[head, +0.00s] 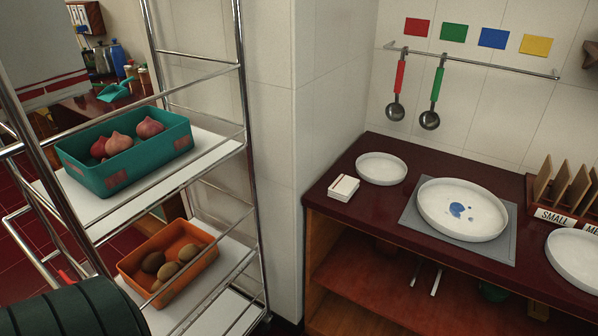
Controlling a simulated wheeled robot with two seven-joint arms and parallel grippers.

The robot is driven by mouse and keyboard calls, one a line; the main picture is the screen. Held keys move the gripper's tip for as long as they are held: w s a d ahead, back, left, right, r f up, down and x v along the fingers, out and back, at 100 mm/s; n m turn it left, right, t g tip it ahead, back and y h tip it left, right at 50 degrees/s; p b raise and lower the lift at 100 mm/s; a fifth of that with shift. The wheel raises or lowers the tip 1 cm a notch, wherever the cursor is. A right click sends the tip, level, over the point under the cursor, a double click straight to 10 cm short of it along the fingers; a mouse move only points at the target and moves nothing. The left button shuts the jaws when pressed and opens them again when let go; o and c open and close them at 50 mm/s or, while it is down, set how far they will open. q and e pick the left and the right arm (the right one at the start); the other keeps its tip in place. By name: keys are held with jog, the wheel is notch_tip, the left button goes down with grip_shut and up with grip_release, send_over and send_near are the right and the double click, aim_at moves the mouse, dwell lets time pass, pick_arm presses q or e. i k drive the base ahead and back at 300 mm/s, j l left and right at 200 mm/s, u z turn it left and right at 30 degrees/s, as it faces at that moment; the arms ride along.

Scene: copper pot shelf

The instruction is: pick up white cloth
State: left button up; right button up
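A small white folded stack (343,187), which looks like the white cloth, lies on the dark red counter (340,214) near its left end. It is just left of a small white plate (381,168) and close to the counter's front left edge. Nothing holds it or covers it. Neither of my grippers shows in the head view.
A large white plate with blue stains (461,209) sits on a grey mat (409,219). Another plate (575,259) is at right. Ladles (396,107) hang from a rail. At left, a metal rack holds a teal crate (126,178) and an orange crate (170,295).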

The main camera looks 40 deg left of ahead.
aim_at(343, 188)
jog(key=i+l+u, duration=0.2)
jog(key=i+u, duration=0.25)
jog(key=i+l+u, duration=0.45)
jog(key=k+j, duration=0.1)
